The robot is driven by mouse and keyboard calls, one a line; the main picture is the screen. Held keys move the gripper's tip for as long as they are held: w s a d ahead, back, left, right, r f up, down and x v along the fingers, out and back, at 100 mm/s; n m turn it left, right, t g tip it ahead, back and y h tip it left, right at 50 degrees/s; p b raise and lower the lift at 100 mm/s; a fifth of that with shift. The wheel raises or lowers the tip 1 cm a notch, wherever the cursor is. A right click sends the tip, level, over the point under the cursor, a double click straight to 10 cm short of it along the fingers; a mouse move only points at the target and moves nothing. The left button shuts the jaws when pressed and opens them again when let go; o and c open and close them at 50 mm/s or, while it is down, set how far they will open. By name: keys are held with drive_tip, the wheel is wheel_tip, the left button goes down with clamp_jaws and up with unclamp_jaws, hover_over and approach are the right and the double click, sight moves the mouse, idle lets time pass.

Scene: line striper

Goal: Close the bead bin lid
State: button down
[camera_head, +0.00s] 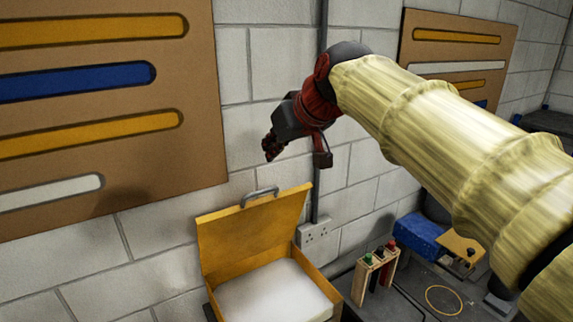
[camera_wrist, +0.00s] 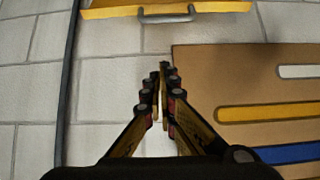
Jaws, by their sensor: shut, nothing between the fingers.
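The bead bin (camera_head: 322,276) is a yellow box filled with white material, low in the head view. Its yellow lid (camera_head: 250,234) stands raised at the back, leaning near the wall, with a grey handle (camera_head: 260,194) on its top edge. My gripper (camera_head: 270,148) is above the lid and slightly right of the handle, apart from both. In the wrist view, the gripper fingers (camera_wrist: 164,72) are together and empty. The lid edge (camera_wrist: 220,8) and its handle (camera_wrist: 168,15) show at the top of that view, beyond the fingertips.
A brown board (camera_head: 200,110) with coloured stripes hangs on the block wall at left, another (camera_head: 455,52) at right. A wall socket (camera_head: 316,231) and vertical conduit are beside the lid. A wooden rack of bottles (camera_head: 372,272) and a blue block (camera_head: 416,238) stand right of the bin.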

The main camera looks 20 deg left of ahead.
drive_tip(key=p, duration=0.3)
hover_over(265, 201)
drive_tip(key=w+a, duration=0.2)
drive_tip(key=a, duration=0.1)
wheel_tip(265, 201, down, 7)
drive_tip(key=s+d, duration=0.1)
drive_tip(key=s+d+f, duration=0.1)
drive_tip(key=d, duration=0.1)
drive_tip(key=shift+f, duration=0.1)
drive_tip(key=shift+w+f, duration=0.15)
drive_tip(key=shift+f, duration=0.05)
drive_tip(key=shift+f+b, duration=0.15)
drive_tip(key=shift+b, duration=0.2)
